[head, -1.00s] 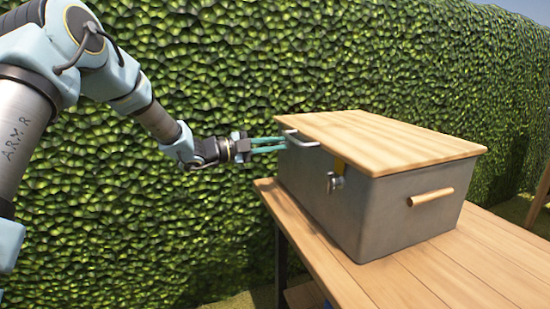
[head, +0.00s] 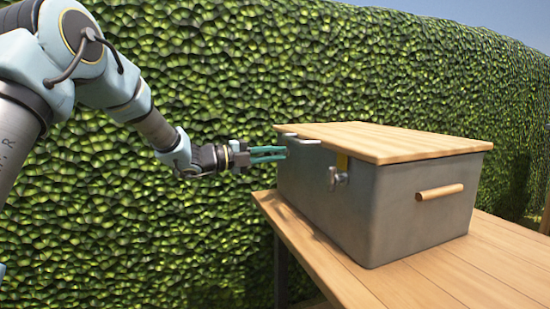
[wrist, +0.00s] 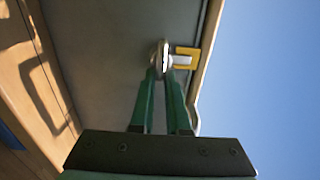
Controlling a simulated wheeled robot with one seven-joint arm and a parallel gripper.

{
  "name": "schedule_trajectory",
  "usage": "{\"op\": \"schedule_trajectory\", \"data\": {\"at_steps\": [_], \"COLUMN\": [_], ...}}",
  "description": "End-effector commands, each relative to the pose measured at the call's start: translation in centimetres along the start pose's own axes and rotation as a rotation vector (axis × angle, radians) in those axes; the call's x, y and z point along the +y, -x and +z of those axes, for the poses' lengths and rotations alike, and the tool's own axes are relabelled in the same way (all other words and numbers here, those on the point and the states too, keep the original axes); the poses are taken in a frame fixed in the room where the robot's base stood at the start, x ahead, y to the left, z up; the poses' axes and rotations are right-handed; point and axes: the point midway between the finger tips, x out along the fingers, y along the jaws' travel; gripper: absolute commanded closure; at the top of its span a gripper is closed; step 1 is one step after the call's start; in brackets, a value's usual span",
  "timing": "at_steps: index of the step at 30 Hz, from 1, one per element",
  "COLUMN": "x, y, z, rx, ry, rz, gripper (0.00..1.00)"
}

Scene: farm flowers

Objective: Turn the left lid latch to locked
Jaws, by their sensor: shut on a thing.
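A grey box (head: 405,215) with a wooden lid (head: 390,140) stands on a wooden table. My gripper (head: 286,153) is at the left end of its front face, just below the lid; the left latch is hidden there in the head view. In the wrist view, my gripper's green fingers (wrist: 164,76) are shut on the left latch (wrist: 160,56) at its round metal knob. The latch's silver tab reaches over a yellow plate (wrist: 187,51) at the lid edge. The right latch (head: 338,178) hangs below another yellow plate and is free.
A metal lid handle (head: 303,140) sits between the latches, close to my fingers. A wooden side handle (head: 440,192) sticks out from the box's right end. The table (head: 490,262) is bare in front of the box. A tall hedge (head: 200,60) stands behind.

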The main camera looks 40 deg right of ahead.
Motion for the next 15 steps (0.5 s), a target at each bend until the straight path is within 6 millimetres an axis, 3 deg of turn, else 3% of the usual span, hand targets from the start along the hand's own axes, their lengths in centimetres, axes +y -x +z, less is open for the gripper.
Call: {"op": "schedule_trajectory", "data": {"at_steps": [9,10,15], "x": [0.15,0.14,0.09], "y": [0.26,0.26,0.23], "z": [0.41,0.41,0.36], "rx": [-0.011,-0.011,-0.009], "ry": [-0.001,-0.001,-0.001], "rz": [0.004,0.004,0.003], "gripper": [1.0,0.83,0.64]}}
